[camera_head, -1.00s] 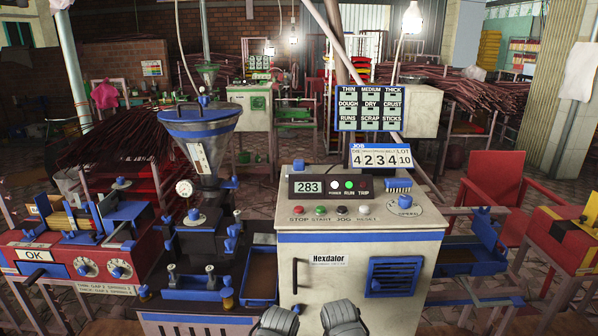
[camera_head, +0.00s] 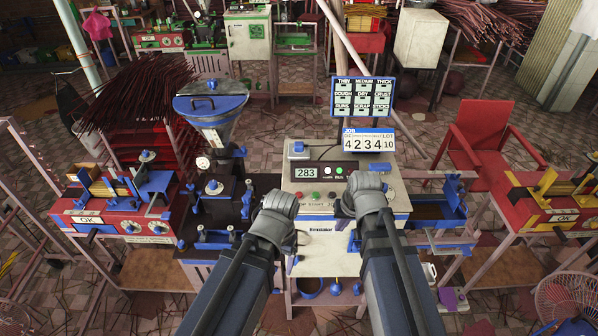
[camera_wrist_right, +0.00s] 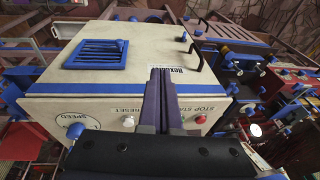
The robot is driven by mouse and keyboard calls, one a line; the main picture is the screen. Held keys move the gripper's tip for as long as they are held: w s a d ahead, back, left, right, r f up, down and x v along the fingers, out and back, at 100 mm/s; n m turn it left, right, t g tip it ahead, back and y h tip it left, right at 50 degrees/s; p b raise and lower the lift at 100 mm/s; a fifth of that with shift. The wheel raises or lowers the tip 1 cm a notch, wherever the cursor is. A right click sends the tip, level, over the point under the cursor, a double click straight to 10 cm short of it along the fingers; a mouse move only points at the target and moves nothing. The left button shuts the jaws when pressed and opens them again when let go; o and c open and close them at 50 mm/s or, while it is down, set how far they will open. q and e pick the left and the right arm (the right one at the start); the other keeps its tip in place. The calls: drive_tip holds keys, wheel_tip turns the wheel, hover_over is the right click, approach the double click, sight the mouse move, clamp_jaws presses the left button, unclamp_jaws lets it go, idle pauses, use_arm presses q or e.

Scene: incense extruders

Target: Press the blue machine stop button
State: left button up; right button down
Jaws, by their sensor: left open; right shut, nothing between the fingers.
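The blue-trimmed machine (camera_head: 318,240) stands in the middle with a display reading 283. Its red stop button (camera_head: 298,195) is at the left end of the button row, and it also shows in the right wrist view (camera_wrist_right: 201,119), beside the word STOP. My left gripper (camera_head: 280,204) is in front of the panel's left side, close to the stop button in the picture; its fingers are hard to make out. My right gripper (camera_head: 362,188) is over the panel's right part. In the right wrist view its fingers (camera_wrist_right: 160,72) are shut and empty, covering the middle buttons.
A number sign (camera_head: 368,142) and a label board (camera_head: 361,98) rise behind the panel. A blue-lidded hopper (camera_head: 211,100) stands to the left. A red machine (camera_head: 115,215) is further left, a red chair (camera_head: 483,140) to the right. Tiled floor is open behind.

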use_arm(q)
wheel_tip(320, 180, up, 3)
drive_tip(key=shift+r+p, duration=0.15)
drive_tip(key=shift+p, duration=0.45)
use_arm(e)
drive_tip(key=w+a+r+m+t+y, duration=0.1)
drive_tip(key=w+a+r+t+y, duration=0.1)
drive_tip(key=w+a+r, duration=0.2)
drive_tip(key=w+a+r+t+y, duration=0.2)
drive_tip(key=w+a+r, duration=0.3)
drive_tip(key=w, duration=0.5)
drive_tip(key=shift+w+a+r+m+t, duration=0.15)
drive_tip(key=shift+a+m+t, duration=0.25)
drive_tip(key=shift+a, duration=0.8)
use_arm(q)
wheel_tip(320, 180, down, 9)
drive_tip(key=b, duration=0.9)
use_arm(e)
hover_over(300, 199)
wheel_tip(300, 199, down, 9)
drive_tip(key=shift+d, duration=0.1)
use_arm(q)
drive_tip(key=shift+f+b, duration=0.3)
drive_tip(key=shift+b, duration=0.05)
use_arm(e)
drive_tip(key=shift+f, duration=0.35)
